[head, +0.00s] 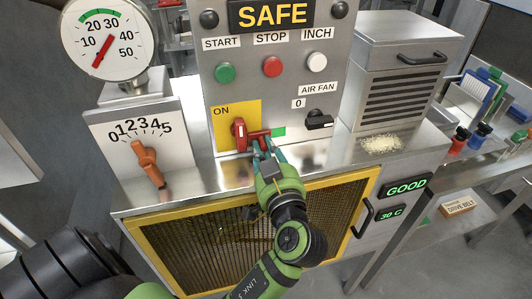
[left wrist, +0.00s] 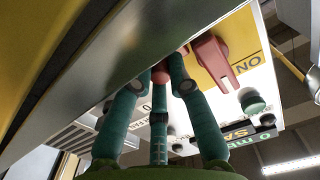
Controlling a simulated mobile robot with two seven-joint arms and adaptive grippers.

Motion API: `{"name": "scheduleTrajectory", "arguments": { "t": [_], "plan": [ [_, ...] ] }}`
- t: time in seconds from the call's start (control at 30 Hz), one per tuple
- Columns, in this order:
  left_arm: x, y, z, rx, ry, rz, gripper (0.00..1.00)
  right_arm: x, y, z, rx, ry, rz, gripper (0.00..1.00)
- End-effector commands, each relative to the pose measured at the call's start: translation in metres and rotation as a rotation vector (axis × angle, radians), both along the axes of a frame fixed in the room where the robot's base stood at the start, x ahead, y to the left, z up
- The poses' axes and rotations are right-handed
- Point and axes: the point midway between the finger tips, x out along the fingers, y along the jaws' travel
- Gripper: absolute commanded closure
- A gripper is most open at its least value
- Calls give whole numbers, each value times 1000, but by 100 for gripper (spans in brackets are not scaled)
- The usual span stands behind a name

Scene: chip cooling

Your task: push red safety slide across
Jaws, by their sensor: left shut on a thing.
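The red safety slide (head: 259,133) is on the front of the grey panel, between a red rotary switch (head: 239,134) on a yellow ON plate and a green mark (head: 279,131). My left gripper (head: 265,149) reaches up to it from below, its teal fingers shut on the slide's knob. In the left wrist view the fingers of the left gripper (left wrist: 160,88) close around a small red knob (left wrist: 160,76), partly hidden by them. The red switch (left wrist: 212,58) shows beside the fingers there. My right gripper is not in view.
A yellow-framed mesh guard (head: 160,240) is below the counter, behind my left arm. An orange lever (head: 147,163) with a 0–5 scale stands left, a black air fan knob (head: 319,121) right. Pale chips (head: 381,144) lie on the counter. The panel sign (head: 272,14) reads SAFE.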

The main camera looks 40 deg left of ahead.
Motion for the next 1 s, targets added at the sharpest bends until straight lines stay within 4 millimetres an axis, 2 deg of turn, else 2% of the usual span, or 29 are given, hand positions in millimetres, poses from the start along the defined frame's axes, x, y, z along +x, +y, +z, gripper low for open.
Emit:
{"name": "scheduleTrajectory", "arguments": {
  "t": [0.2,0.23,0.3,1.0],
  "plan": [
    [-2,3,4,6,-9,9,100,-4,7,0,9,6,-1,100],
    [-2,3,4,6,-9,10,78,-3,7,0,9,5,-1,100],
    [-2,3,5,5,-10,9,57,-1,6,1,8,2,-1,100],
    [-1,1,1,2,-1,5,57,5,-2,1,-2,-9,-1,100]
  ]
}}
